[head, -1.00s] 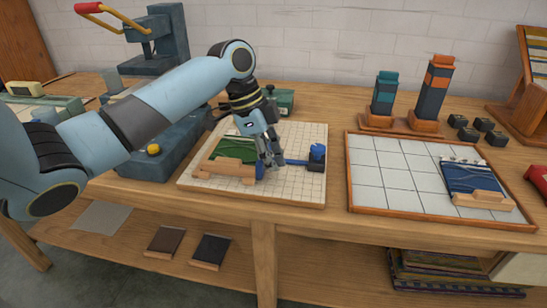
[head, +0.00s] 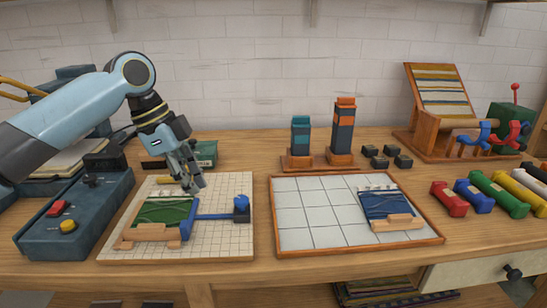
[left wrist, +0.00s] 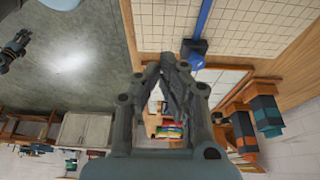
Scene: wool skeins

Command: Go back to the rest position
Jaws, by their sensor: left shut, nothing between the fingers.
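My left gripper (head: 194,184) is shut and empty. Whether the fingertips clear the green piece is hard to tell. My right gripper does not show in the head view.
A blue bar with a blue knob (head: 241,203) lies on the grid board. A blue control box (head: 78,213) stands left of it. A tiled tray (head: 315,247) with a blue woven piece (head: 385,204) lies to the right. Two towers (head: 343,130) stand behind; coloured skeins (head: 498,193) lie far right.

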